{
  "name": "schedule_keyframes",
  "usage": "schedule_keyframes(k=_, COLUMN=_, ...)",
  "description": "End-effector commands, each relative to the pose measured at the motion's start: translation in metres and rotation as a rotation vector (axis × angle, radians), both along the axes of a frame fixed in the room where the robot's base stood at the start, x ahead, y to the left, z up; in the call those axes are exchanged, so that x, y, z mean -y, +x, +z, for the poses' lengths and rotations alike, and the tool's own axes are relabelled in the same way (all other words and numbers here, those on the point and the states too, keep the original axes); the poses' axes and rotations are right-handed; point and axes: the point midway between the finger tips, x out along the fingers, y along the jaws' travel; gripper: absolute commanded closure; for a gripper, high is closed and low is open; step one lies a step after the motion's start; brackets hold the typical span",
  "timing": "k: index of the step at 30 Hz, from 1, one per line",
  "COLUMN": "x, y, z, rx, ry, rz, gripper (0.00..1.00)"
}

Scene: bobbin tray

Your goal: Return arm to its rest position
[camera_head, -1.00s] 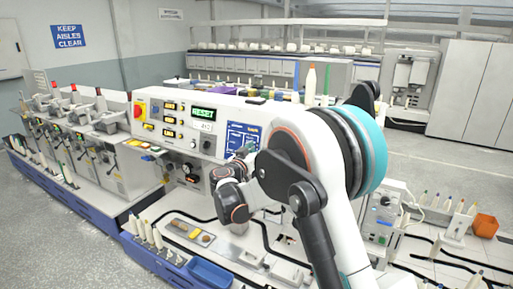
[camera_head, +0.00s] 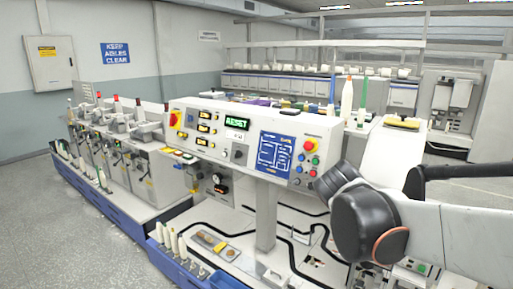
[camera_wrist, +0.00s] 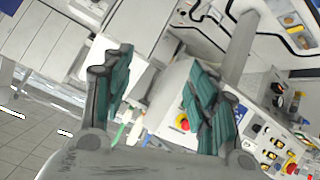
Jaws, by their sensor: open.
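My gripper (camera_wrist: 158,98) shows in the wrist view with its two green-padded fingers spread apart. It is open and nothing is between the fingers. In the head view my arm comes in from the right edge, with a dark rounded joint in front of the machine's lower right; the gripper itself cannot be made out there. The control panel (camera_head: 225,150) stands in the middle of the head view with a green RESET display (camera_head: 237,123). It also shows tilted at the lower right of the wrist view (camera_wrist: 262,150).
A white worktop (camera_head: 205,215) with black curved tracks lies below the panel. White bobbins (camera_head: 172,243) stand on pegs at its front left. A row of spinning units (camera_head: 125,150) runs along the left. Grey floor (camera_head: 75,235) is open at the front left.

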Motion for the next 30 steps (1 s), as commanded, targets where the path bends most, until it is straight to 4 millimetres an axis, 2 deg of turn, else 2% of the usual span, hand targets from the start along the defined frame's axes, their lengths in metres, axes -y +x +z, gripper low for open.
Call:
schedule_keyframes(k=1, x=0.002, y=-0.02, z=-0.009, rx=-0.023, ry=0.019, rz=0.012, gripper=0.46)
schedule_keyframes(k=9, x=-0.006, y=-0.115, z=-0.052, rx=-0.136, ry=0.136, rz=0.119, gripper=0.46)
schedule_keyframes(k=15, x=-0.023, y=-0.178, z=-0.089, rx=-0.187, ry=0.223, rz=0.213, gripper=0.46)
schedule_keyframes(k=18, x=-0.032, y=-0.201, z=-0.105, rx=-0.199, ry=0.259, rz=0.254, gripper=0.46)
schedule_keyframes(k=24, x=-0.043, y=-0.225, z=-0.122, rx=-0.207, ry=0.299, rz=0.306, gripper=0.46)
schedule_keyframes(k=30, x=-0.045, y=-0.228, z=-0.123, rx=-0.208, ry=0.305, rz=0.316, gripper=0.46)
